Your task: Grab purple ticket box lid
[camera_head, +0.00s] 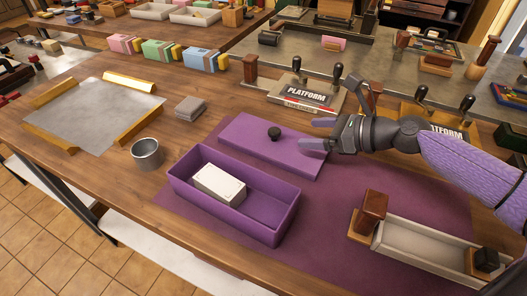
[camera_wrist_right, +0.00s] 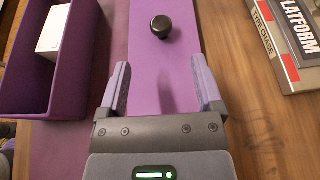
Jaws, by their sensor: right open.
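The purple ticket box lid (camera_head: 250,150) is a flat panel with a black knob (camera_head: 274,133). It lies on the table just behind the open purple box (camera_head: 262,224). In the right wrist view the lid (camera_wrist_right: 178,75) runs away ahead, with the knob (camera_wrist_right: 161,26) beyond the fingertips. My right gripper (camera_head: 312,134) is open and empty, reaching in from the right near the lid's right end. In the right wrist view its fingers (camera_wrist_right: 160,80) stand apart on either side of the lid, with the knob roughly centred. My left gripper is not in view.
A white block (camera_head: 219,184) sits inside the box. A metal cup (camera_head: 147,153) and grey stack (camera_head: 190,108) are to the left. A platform sign (camera_head: 305,93) with dark-handled levers stands behind. A pale tray (camera_head: 428,247) is at right. The purple mat (camera_head: 345,210) has clear room.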

